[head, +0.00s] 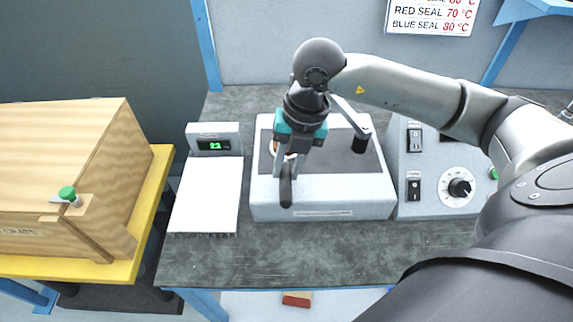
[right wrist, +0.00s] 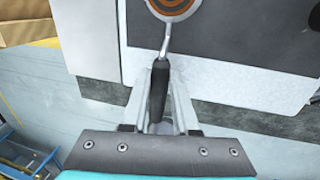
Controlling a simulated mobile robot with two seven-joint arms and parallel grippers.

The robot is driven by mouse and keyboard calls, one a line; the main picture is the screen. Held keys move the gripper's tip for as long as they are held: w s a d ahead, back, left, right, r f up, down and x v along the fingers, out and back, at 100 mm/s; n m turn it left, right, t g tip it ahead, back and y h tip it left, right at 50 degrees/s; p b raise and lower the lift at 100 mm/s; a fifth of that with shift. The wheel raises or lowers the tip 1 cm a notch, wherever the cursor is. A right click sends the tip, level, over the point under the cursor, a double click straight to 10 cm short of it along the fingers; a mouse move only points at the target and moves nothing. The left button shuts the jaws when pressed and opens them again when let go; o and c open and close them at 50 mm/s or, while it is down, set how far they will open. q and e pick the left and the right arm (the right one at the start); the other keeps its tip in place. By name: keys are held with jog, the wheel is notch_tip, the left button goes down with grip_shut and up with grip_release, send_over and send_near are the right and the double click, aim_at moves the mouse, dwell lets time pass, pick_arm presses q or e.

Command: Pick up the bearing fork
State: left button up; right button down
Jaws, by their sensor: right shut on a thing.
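The bearing fork has a black handle (head: 286,192) and a thin metal shaft; the handle also shows in the right wrist view (right wrist: 159,82). My right gripper (head: 281,177) is shut on the handle, with one finger on each side of it in the right wrist view (right wrist: 160,102). The shaft leads to a round orange and grey part (right wrist: 172,6), cut off by the top edge of that view. In the head view my gripper hides most of the shaft and far end. My left gripper is not in view.
Below the gripper is a white device (head: 340,204) with a dark top. Left of it is a flat white plate with a green display (head: 214,145). A control box (head: 433,205) with a dial stands right. A wooden crate (head: 70,160) is far left. The bench front (head: 270,262) is clear.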

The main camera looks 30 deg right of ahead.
aim_at(287, 169)
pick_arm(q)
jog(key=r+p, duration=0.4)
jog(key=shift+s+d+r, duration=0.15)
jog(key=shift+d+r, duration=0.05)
pick_arm(e)
notch_tip(287, 169, up, 20)
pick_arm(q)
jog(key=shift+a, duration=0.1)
pick_arm(e)
jog(key=shift+f, duration=0.15)
dwell(0.6)
